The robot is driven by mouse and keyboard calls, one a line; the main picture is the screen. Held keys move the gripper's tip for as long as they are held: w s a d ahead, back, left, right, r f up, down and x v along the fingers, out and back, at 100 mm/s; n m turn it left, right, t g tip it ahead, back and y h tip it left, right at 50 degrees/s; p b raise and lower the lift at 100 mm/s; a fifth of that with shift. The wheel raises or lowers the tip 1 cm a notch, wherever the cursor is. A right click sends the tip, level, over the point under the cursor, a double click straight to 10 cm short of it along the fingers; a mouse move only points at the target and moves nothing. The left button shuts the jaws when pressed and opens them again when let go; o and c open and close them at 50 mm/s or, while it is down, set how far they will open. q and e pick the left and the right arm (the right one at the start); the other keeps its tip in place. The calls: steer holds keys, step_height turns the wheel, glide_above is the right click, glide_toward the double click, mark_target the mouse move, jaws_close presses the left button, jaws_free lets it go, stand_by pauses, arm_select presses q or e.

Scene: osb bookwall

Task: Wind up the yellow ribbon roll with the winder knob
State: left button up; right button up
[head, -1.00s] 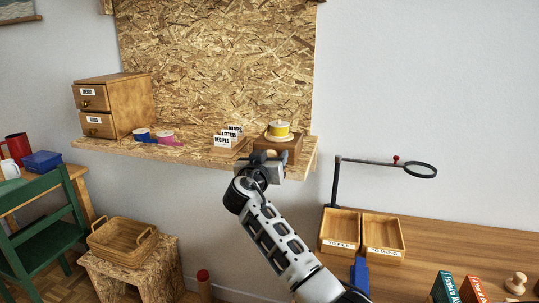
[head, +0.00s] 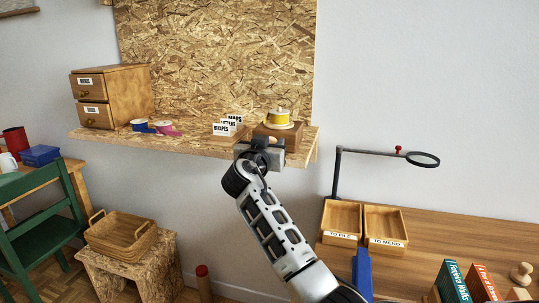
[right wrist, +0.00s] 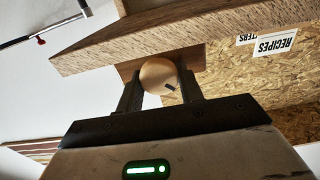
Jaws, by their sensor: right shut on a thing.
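The yellow ribbon roll (head: 278,117) sits upright on a pale round plate on top of the wooden winder box (head: 290,134), near the right end of the wall shelf. My right gripper (head: 269,143) is at the front of this box, and its arm reaches up from below. In the right wrist view its two fingers are shut on the round wooden winder knob (right wrist: 157,76), one on each side. The knob has a small dark mark. In the head view the gripper hides the knob. My left gripper is not in view.
The shelf (head: 110,137) carries a drawer box (head: 112,95), blue and pink ribbon rolls (head: 165,128) and labelled card boxes (head: 229,126) close left of the winder. A magnifier arm (head: 370,151) and two trays (head: 342,219) stand on the desk at the right.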

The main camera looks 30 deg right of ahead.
steer(key=f+m+b, duration=0.1)
steer(key=m+b, duration=0.1)
steer(key=b, duration=0.3)
steer(key=shift+m, duration=0.3)
steer(key=m+b, duration=0.1)
steer(key=b, duration=0.2)
steer(key=m+b, duration=0.2)
steer(key=b, duration=0.1)
steer(key=shift+r+m, duration=0.25)
steer(key=shift+m, duration=0.05)
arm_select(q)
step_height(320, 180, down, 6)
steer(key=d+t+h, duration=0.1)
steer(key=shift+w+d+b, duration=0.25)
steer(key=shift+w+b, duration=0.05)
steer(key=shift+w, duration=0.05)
arm_select(e)
steer(key=shift+s+d+r+m, duration=0.1)
steer(key=shift+m, duration=0.3)
steer(key=o, duration=1)
